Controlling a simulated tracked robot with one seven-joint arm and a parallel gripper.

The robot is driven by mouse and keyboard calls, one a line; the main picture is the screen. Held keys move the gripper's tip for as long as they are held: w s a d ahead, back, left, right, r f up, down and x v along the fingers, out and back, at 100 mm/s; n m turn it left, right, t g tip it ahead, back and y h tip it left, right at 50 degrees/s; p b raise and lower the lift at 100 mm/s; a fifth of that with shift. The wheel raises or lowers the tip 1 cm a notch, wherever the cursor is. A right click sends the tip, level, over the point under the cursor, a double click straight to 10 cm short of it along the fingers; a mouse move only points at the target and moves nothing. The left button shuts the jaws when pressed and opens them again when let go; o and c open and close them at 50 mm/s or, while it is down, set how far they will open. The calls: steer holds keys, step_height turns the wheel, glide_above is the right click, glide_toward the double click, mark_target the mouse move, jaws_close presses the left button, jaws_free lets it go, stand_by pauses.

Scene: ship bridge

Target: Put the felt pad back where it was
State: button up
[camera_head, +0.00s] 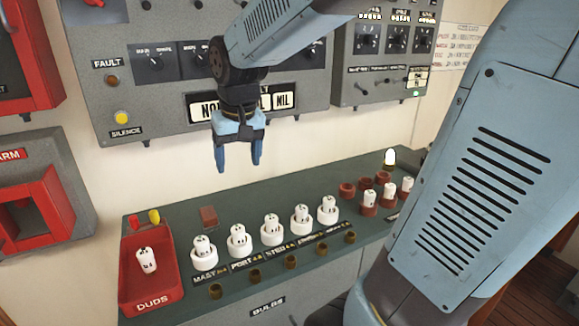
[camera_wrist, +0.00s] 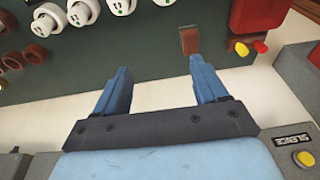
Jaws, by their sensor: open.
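A small flat brownish-red block (camera_head: 208,216), which looks like the felt pad, lies on the dark green bench top (camera_head: 180,222) behind the row of white bulbs. It also shows in the wrist view (camera_wrist: 189,41), just beyond the tip of the right-hand finger. My gripper (camera_head: 238,166) is open, pointing down, above the back of the bench and to the right of the pad. In the wrist view my gripper (camera_wrist: 159,68) has nothing between its fingers. No contact with the pad can be made out.
A red DUDS tray (camera_head: 165,297) holding a white bulb stands at the bench's left end. Red and yellow pieces (camera_head: 154,216) are behind it. Several white bulbs in sockets (camera_head: 270,230) line the bench. Red-brown holders (camera_head: 347,190) are at right. A grey control panel (camera_head: 165,100) is behind my gripper.

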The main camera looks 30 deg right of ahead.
steer(key=s+d+r+t, duration=0.1)
steer(key=s+d, duration=0.2)
steer(key=s, duration=0.3)
steer(key=s+d+r+t, duration=0.1)
steer(key=s+d+t, duration=0.1)
steer(key=s, duration=0.5)
steer(key=shift+d+r, duration=0.15)
steer(key=shift+d, duration=0.3)
steer(key=shift+c, duration=0.5)
stand_by(1.0)
